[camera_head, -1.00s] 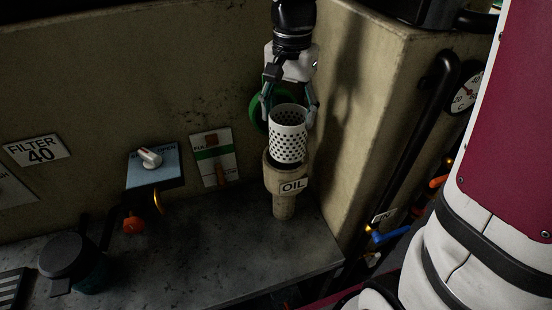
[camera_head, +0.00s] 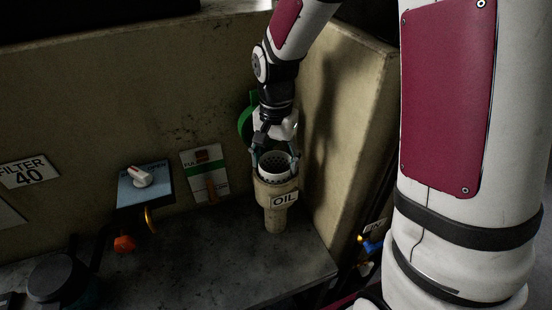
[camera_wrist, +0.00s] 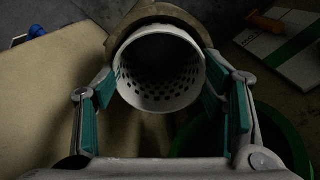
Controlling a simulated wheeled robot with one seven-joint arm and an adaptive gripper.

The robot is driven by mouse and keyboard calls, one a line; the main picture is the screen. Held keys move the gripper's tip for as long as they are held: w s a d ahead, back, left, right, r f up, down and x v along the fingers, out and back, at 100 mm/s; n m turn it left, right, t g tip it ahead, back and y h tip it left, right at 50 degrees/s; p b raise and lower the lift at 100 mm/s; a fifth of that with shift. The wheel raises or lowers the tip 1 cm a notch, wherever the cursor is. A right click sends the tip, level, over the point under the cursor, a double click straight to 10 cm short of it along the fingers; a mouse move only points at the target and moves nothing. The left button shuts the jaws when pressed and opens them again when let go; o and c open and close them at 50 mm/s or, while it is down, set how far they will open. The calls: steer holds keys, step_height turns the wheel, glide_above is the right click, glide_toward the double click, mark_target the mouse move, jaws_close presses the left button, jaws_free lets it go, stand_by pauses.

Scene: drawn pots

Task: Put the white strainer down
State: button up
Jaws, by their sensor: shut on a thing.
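The white strainer (camera_head: 274,161) is a perforated cylinder. It sits mostly inside the tan pot labelled OIL (camera_head: 277,196), with only its upper rim showing above the pot's mouth. My gripper (camera_head: 275,158) is above the pot with its fingers on either side of the strainer's rim, shut on it. In the wrist view the strainer (camera_wrist: 160,97) shows its open end and holed inner wall between the teal finger pads, with the pot's rim (camera_wrist: 150,14) around its far side. The strainer's lower part is hidden in the pot.
A green ring-shaped thing (camera_head: 245,122) is on the wall behind my gripper. A blue panel with a white knob (camera_head: 142,177), a green-striped sign (camera_head: 204,174) and a FILTER 40 plate (camera_head: 28,172) are to the left. A dark lidded pot (camera_head: 58,277) stands on the bench at lower left.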

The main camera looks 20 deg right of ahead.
steer(key=shift+f, duration=0.1)
steer(key=o, duration=1.3)
steer(key=shift+c, duration=0.2)
step_height(320, 180, up, 12)
steer(key=b, duration=0.1)
steer(key=s+r+n+t, duration=0.2)
steer(key=s+r+n, duration=0.1)
steer(key=s, duration=0.5)
steer(key=s+r+n+t, duration=0.3)
steer(key=s+n, duration=0.3)
steer(key=s, duration=0.3)
steer(key=shift+s+r+t, duration=0.15)
steer(key=shift+s+t, duration=0.15)
